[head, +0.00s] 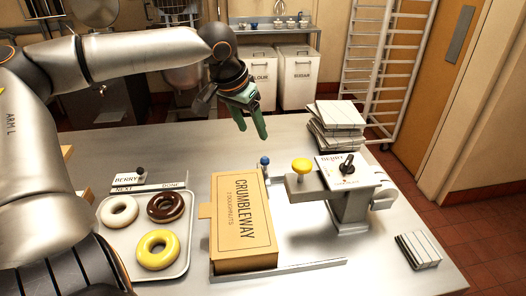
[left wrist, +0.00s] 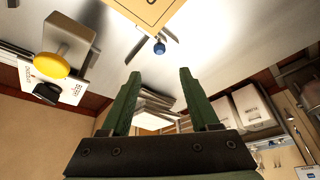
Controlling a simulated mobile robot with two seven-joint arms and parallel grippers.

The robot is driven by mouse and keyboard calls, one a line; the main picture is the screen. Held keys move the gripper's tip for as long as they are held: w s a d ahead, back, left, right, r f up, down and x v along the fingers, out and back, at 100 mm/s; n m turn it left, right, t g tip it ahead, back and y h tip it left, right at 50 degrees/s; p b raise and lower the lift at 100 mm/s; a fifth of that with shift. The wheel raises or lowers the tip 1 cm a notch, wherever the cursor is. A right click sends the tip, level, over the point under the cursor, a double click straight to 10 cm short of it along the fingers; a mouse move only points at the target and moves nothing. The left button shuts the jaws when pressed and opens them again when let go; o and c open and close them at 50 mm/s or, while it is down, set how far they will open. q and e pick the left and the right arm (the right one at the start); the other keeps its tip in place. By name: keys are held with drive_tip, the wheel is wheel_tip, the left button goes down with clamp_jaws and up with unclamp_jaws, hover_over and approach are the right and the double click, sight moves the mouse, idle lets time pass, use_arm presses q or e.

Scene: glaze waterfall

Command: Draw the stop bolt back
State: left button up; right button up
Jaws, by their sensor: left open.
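A small blue knob (head: 265,160), which looks like the end of the stop bolt, stands at the far end of the box. It also shows in the left wrist view (left wrist: 160,47), with a thin metal strip beside it. My left gripper (head: 252,130) is open and empty, with green fingers, above the table and beyond the knob. In the left wrist view the knob appears between and past the fingertips (left wrist: 159,73), apart from them. The brown Crumbleway box (head: 242,215) lies closed against a metal rail (head: 310,267). My right gripper is out of view.
A metal press with a yellow knob (head: 301,165) and black lever stands right of the box. A tray (head: 112,243) of doughnuts lies left, below a label rail (head: 150,187). Stacked cartons (head: 336,124) stand at the back right. The table behind the knob is clear.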

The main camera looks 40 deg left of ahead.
sight(264, 158)
use_arm(q)
drive_tip(key=b+x, duration=0.1)
drive_tip(key=x, duration=1.1)
drive_tip(key=shift+c, duration=0.4)
clamp_jaws()
idle(0.8)
